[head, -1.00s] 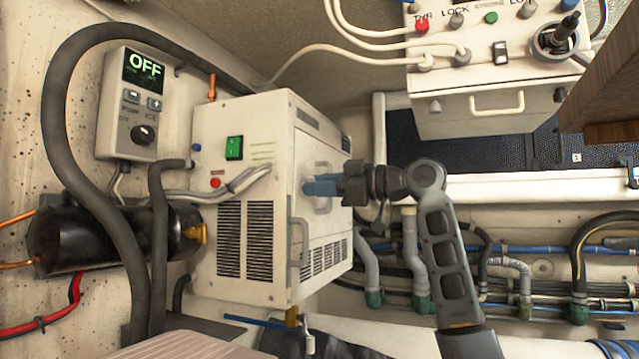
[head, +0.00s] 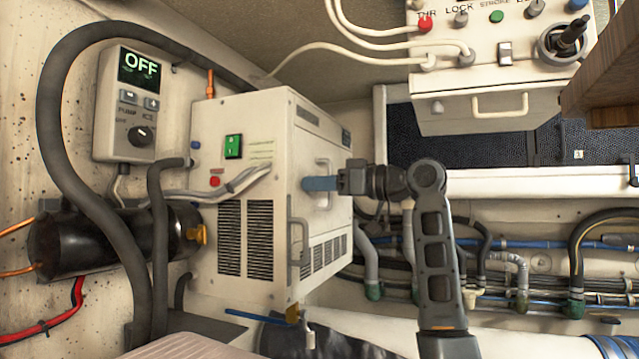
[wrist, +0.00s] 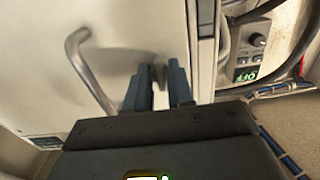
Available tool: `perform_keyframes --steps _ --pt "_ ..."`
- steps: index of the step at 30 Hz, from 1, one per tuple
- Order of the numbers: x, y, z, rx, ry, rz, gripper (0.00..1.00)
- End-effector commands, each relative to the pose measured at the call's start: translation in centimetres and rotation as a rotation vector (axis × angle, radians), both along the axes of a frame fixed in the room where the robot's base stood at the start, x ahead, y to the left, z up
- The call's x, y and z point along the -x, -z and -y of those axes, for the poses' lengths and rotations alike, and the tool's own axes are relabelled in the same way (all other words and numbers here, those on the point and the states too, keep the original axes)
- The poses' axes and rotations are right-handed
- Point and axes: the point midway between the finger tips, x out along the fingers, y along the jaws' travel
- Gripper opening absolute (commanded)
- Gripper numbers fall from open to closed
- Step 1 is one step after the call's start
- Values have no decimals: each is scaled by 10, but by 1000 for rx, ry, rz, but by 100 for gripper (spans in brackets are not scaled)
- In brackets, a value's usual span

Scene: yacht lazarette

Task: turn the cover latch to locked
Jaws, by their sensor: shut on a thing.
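The cover latch (wrist: 158,73) shows in the wrist view as a small dark grey piece on the white cover panel, between my two blue fingertips. My gripper (wrist: 159,70) is shut on it. In the head view my gripper (head: 309,184) reaches in from the right, its blue fingers against the right-hand face of the white unit (head: 240,125). The fingers hide most of the latch there, so I cannot tell its exact angle.
A bar handle (head: 293,245) stands out from the same face below my gripper; the wrist view shows a handle (wrist: 85,70) left of my fingers. A control box reading OFF (head: 125,105) is on the wall. Hoses and pipes (head: 500,265) run behind my arm.

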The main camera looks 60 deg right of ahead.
Motion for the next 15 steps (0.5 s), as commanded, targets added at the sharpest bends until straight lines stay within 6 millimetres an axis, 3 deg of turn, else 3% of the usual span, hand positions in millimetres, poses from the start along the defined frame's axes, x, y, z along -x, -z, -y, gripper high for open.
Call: perform_keyframes --steps 10,11,15 --pt "0 2 0 -5 -1 -4 0" --pt "0 2 0 -4 -1 -4 23" --pt "0 1 0 -4 -1 -3 36"
